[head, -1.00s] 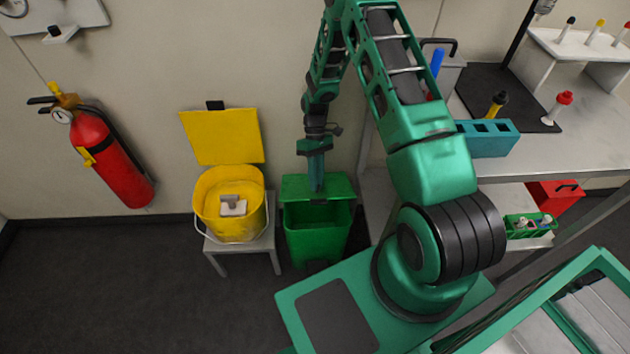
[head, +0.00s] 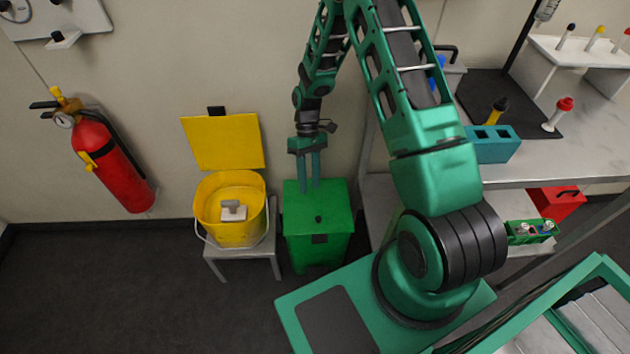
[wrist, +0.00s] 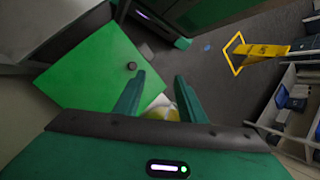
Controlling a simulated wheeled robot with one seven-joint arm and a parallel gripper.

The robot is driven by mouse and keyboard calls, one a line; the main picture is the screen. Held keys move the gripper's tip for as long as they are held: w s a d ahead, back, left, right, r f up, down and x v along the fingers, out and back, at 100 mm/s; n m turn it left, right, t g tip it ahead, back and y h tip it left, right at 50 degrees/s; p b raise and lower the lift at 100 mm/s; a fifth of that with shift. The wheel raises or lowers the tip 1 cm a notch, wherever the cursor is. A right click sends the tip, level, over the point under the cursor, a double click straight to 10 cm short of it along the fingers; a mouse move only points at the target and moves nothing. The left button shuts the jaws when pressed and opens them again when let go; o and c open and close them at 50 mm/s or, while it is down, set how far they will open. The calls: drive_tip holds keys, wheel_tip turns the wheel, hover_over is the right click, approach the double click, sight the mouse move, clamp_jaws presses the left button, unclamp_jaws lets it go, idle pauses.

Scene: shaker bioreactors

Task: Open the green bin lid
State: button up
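The green bin (head: 320,254) stands on the floor against the wall, and its green lid (head: 318,208) lies flat and closed over it. A small dark knob (head: 318,219) sits on the lid, and it also shows in the wrist view (wrist: 131,66). My gripper (head: 309,186) points down above the rear part of the lid, with its two fingers apart and nothing between them. In the wrist view the open fingers (wrist: 157,88) show at the right side of the green lid (wrist: 95,68). I cannot tell whether a fingertip touches the lid.
A yellow bucket (head: 212,222) with its lid raised stands on a small stool (head: 272,243) just left of the bin. A red fire extinguisher (head: 112,165) hangs on the wall further left. A metal bench (head: 555,158) stands at the right. The floor in front is clear.

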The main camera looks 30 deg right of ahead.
drive_tip(key=s+a+r, duration=0.3)
drive_tip(key=a+r, duration=0.1)
drive_tip(key=a, duration=0.3)
drive_tip(key=shift+r, duration=0.25)
drive_tip(key=shift+s+d, duration=0.1)
